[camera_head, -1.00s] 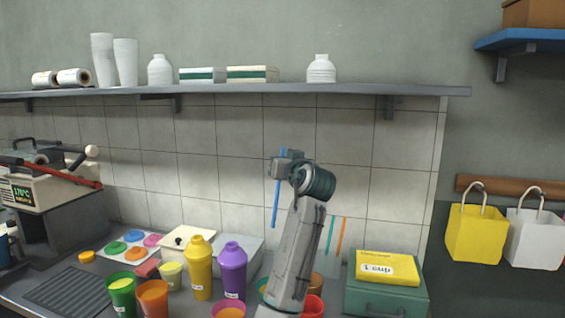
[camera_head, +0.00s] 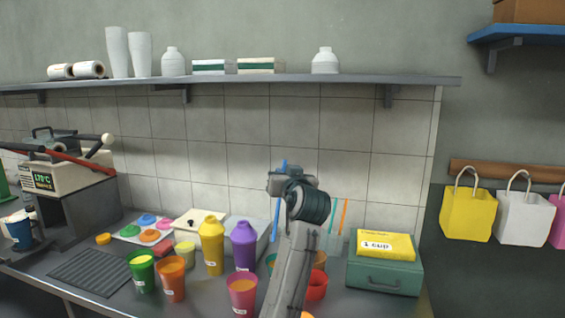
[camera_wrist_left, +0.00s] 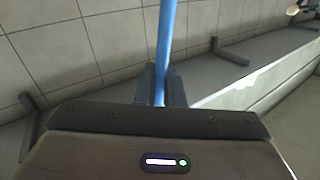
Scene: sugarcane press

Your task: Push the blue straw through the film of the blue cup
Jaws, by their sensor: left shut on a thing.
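My left gripper (camera_head: 284,182) is shut on the blue straw (camera_head: 276,222) and holds it nearly upright in front of the tiled wall. The straw sticks out above and below the jaws. The straw (camera_wrist_left: 165,45) also rises between the fingers in the left wrist view. A dark blue cup (camera_head: 20,234) stands at the far left edge of the head view, well apart from the straw. Its top is small and partly covered by something pale, so I cannot make out the film clearly. My right gripper is out of view.
Several coloured cups and shakers, such as the purple shaker (camera_head: 244,247), stand on the counter between the straw and the blue cup. The sealing machine (camera_head: 60,172) stands behind the blue cup. A green box (camera_head: 385,276) is at the right, and a shelf (camera_head: 230,80) runs above.

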